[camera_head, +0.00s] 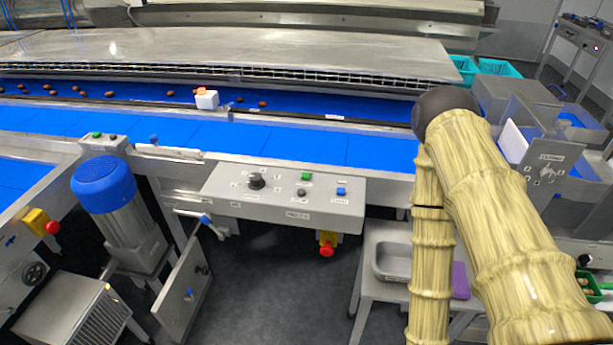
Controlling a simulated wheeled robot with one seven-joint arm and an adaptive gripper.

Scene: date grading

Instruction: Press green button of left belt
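A blue belt (18,178) shows at the left edge. I cannot read which belt each button serves. My arm is at the right, clear of both buttons in the picture. My gripper is out of view.
A blue motor (104,185) stands at the left. Red emergency stops are at the left (52,228) and below the panel (326,251). A metal side table (378,285) stands beside my arm.

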